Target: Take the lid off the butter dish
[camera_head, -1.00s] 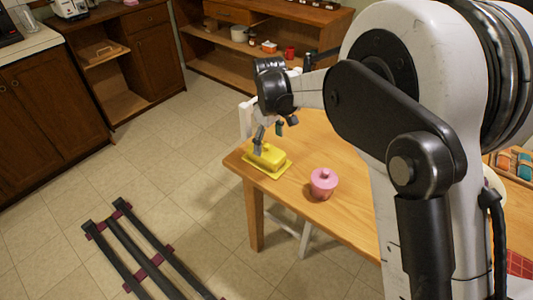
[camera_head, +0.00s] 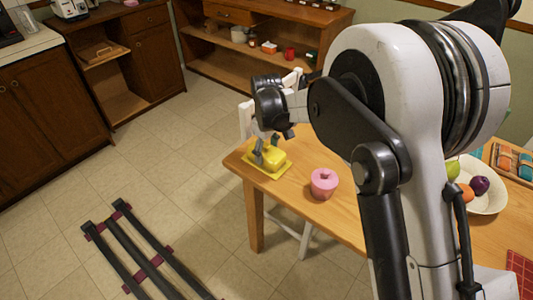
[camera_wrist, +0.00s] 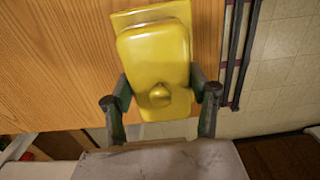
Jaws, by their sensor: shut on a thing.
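The yellow butter dish stands on the wooden table near its left corner. Its lid (camera_head: 274,156) is a rounded yellow block, with a small knob showing in the wrist view (camera_wrist: 153,50). Its flat yellow base (camera_head: 256,168) lies on the table under the lid, and its edge shows past the lid in the wrist view (camera_wrist: 150,14). My gripper (camera_head: 269,152) reaches down from above. In the wrist view my gripper (camera_wrist: 160,90) has one finger on each side of the lid, shut on it near the knob. I cannot tell whether the lid is clear of the base.
A white plate (camera_head: 487,200) with fruit is farther right. A white chair (camera_head: 247,118) is behind the table corner.

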